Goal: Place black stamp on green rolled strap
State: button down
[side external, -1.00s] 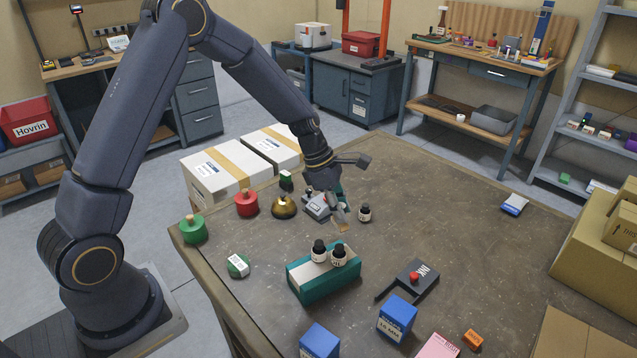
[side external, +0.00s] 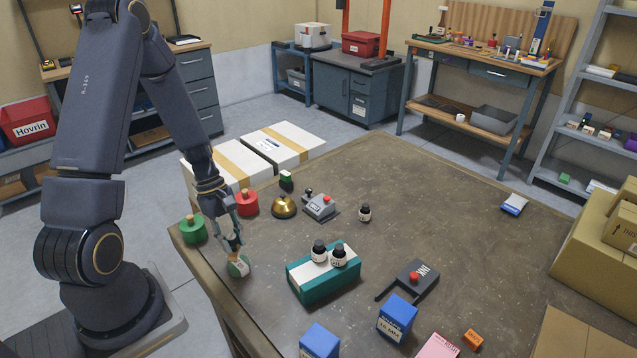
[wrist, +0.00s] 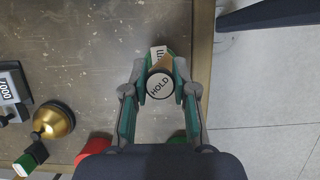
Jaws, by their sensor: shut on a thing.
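My gripper (side external: 236,252) is shut on the black stamp (wrist: 160,86), whose round white end reads HOLD inside a dark rim, with a tan side. In the wrist view my gripper (wrist: 160,92) has one finger on each side of it. The green rolled strap (side external: 238,269), with a white label, lies near the table's left edge. My gripper is directly over it, with the stamp at or just above its top; I cannot tell whether they touch. In the wrist view the strap (wrist: 171,46) is mostly hidden behind the stamp.
A green knobbed weight (side external: 193,231) and a red one (side external: 246,204) stand close behind my gripper. A brass bell (side external: 284,208) and a grey numbering device (side external: 319,206) are farther back. A teal-and-white box (side external: 325,283) carrying two bottles stands to the right.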

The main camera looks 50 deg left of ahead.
jog(key=shift+f, duration=1.3)
jog(key=c, duration=0.9)
grip_release()
jog(key=shift+f, duration=0.15)
jog(key=v, duration=1.2)
jog(key=shift+s+d+r+m+t+y, duration=0.8)
jog(key=shift+d+r+m+t, duration=0.15)
jog(key=shift+d+r+m, duration=2)
jog(key=shift+s+d+r+m+t+y, duration=0.65)
jog(key=shift+s+d+r+m+t, duration=0.25)
jog(key=shift+d+r+m, duration=2.05)
jog(key=shift+s+d+r+m+t+y, duration=0.85)
jog(key=shift+d+r+m, duration=1.5)
jog(key=shift+r+m, duration=1.15)
